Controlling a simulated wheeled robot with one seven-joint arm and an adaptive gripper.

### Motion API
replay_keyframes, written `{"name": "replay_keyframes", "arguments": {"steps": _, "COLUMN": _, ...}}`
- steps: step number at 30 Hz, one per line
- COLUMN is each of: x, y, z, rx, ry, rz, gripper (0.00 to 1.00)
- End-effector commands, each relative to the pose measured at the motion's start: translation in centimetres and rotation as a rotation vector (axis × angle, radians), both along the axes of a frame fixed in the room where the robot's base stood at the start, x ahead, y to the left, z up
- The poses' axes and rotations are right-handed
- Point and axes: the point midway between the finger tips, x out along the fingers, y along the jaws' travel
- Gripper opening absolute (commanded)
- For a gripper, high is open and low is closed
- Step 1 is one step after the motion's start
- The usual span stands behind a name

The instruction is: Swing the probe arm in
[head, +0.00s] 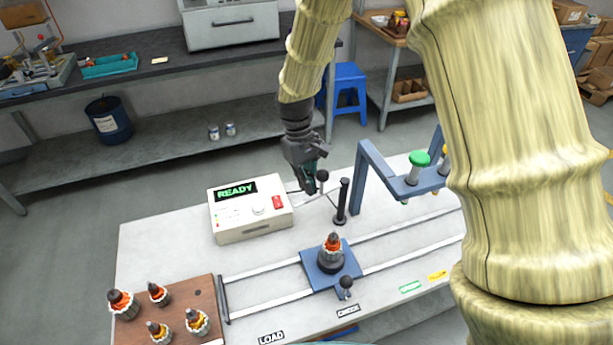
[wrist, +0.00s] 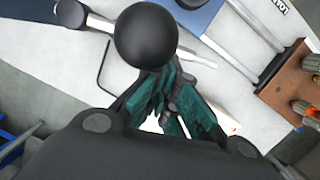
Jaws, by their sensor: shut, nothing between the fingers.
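The probe arm's black post (head: 342,203) stands on the white bench beside the rails. A black ball knob (head: 322,175) shows at my gripper (head: 311,186) in the head view. In the wrist view the knob (wrist: 145,38) looms large just beyond the teal fingers of my gripper (wrist: 162,100), and a pale rod runs from it to the post top (wrist: 70,13). My gripper is shut and empty, close beside the knob; I cannot tell whether they touch. An armature (head: 332,248) with orange windings stands upright on the blue carriage (head: 318,275), apart from the probe post.
The tester (head: 250,209) reading READY stands left of the post. A blue gantry (head: 372,165) with a green button stands to its right. A black-knobbed lever (head: 345,283) is at the carriage's front. A wooden board (head: 185,298) with several armatures is at left.

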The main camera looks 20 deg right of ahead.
Motion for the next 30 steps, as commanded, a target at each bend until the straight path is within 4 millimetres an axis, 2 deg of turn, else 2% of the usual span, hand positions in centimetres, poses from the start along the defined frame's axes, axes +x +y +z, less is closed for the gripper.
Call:
{"name": "replay_keyframes", "arguments": {"steps": 17, "x": -5.4, "y": -1.0, "z": 0.2, "rx": 0.0, "ry": 0.002, "rz": 0.519, "gripper": 0.0}}
{"name": "replay_keyframes", "arguments": {"steps": 30, "x": -7.2, "y": -2.1, "z": 0.1, "rx": 0.0, "ry": 0.0, "rz": 0.736, "gripper": 0.0}}
